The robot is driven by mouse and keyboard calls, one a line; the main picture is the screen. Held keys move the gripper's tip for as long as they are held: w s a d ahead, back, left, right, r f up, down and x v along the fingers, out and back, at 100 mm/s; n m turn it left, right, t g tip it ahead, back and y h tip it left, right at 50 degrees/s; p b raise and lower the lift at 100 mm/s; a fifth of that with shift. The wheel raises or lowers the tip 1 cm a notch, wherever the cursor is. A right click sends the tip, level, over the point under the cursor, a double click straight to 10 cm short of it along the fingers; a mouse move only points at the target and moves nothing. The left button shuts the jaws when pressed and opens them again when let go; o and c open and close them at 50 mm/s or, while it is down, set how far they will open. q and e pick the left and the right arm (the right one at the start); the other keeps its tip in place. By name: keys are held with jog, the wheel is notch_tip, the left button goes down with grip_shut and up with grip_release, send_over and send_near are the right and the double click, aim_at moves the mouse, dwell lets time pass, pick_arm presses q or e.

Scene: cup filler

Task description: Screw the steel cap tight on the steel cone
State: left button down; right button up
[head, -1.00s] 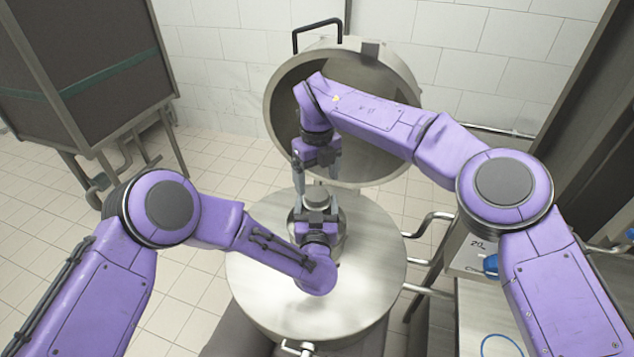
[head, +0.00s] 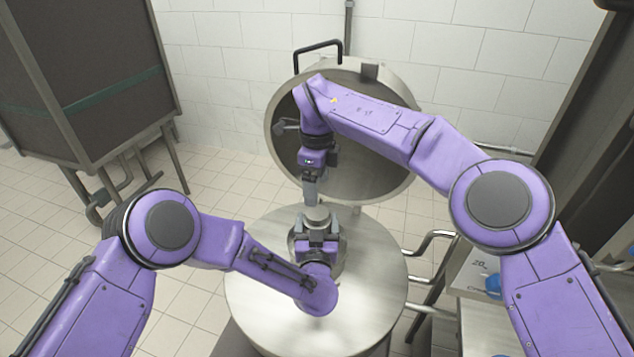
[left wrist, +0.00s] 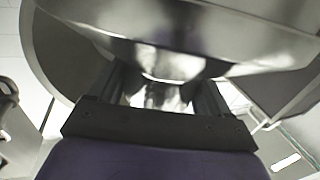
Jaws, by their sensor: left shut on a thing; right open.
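The steel cap (head: 317,213) is a small round piece on top of the steel cone (head: 341,248), at the middle of the round steel top. How tightly it sits cannot be told. My left gripper (head: 316,232) is shut on the cone below the cap and hides much of it. In the left wrist view, the fingers flank shiny steel (left wrist: 165,62) under a wide, flared part. My right gripper (head: 311,190) is open and points down just above the cap, its fingers nearly in line with the head view. Whether they touch the cap is unclear.
The round steel vessel top (head: 375,275) has free room around the cone. A large open lid (head: 365,185) with a black handle stands behind. Bent steel pipes (head: 430,245) stick out at the right, near a bench (head: 485,320). A dark cabinet (head: 85,75) stands at the left.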

aim_at(317, 211)
jog(key=shift+f, duration=0.15)
notch_tip(317, 211, down, 8)
jog(key=shift+r, duration=0.1)
jog(key=c, duration=1.1)
jog(key=shift+o, duration=0.2)
jog(key=m, duration=0.6)
jog(key=shift+m, duration=0.4)
jog(key=o, duration=1.2)
jog(key=shift+c, duration=0.2)
